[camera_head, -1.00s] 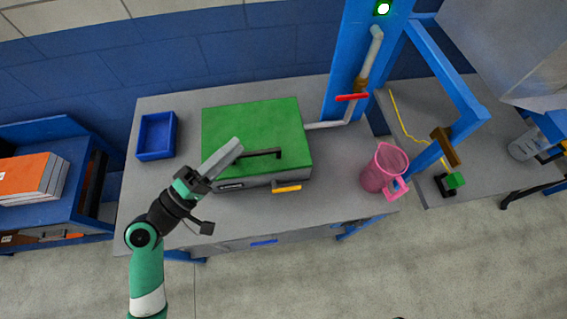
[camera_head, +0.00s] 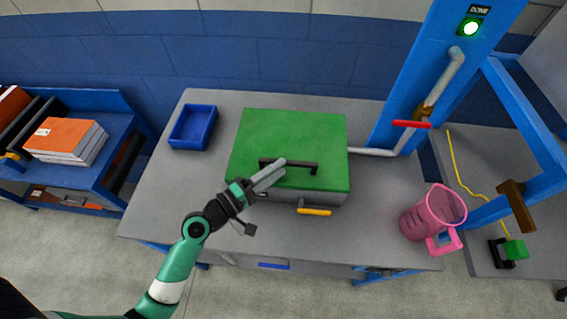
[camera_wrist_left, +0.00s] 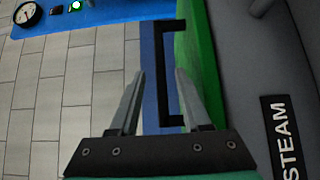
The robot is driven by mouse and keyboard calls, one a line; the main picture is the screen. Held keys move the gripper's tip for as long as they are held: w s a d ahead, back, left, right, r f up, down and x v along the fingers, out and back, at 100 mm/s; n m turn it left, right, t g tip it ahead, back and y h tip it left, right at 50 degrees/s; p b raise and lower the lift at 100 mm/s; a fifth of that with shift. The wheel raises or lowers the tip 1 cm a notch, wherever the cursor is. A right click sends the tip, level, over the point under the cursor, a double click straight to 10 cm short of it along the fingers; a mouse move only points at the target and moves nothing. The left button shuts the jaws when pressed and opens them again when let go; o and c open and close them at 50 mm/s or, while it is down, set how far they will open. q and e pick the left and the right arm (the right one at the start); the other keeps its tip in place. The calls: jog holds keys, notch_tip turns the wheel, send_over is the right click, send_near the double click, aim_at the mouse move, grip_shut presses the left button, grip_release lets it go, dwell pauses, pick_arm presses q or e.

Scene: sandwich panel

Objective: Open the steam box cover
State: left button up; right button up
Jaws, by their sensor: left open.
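The steam box has a flat green cover (camera_head: 312,130), which lies down on its grey body (camera_head: 325,196). A black bar handle (camera_head: 305,164) stands along the cover's front part. My left gripper (camera_head: 280,168) is open and empty, reaching from the front left with its fingertips at the handle's left half. In the left wrist view, the handle (camera_wrist_left: 166,100) shows between the two spread fingers (camera_wrist_left: 160,80), and the green cover (camera_wrist_left: 197,60) is just right of them. The body's STEAM label (camera_wrist_left: 286,140) shows at the lower right. My right gripper is out of view.
The box stands on a grey table (camera_head: 165,205). A blue tray (camera_head: 193,127) is behind left, and a pink pitcher (camera_head: 430,215) stands right. A yellow-orange lever (camera_head: 314,211) juts from the box front. A pipe with a red valve handle (camera_head: 411,124) joins the right side.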

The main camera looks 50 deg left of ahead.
pick_arm(q)
jog(key=shift+w, duration=1.35)
grip_shut()
dwell(0.3)
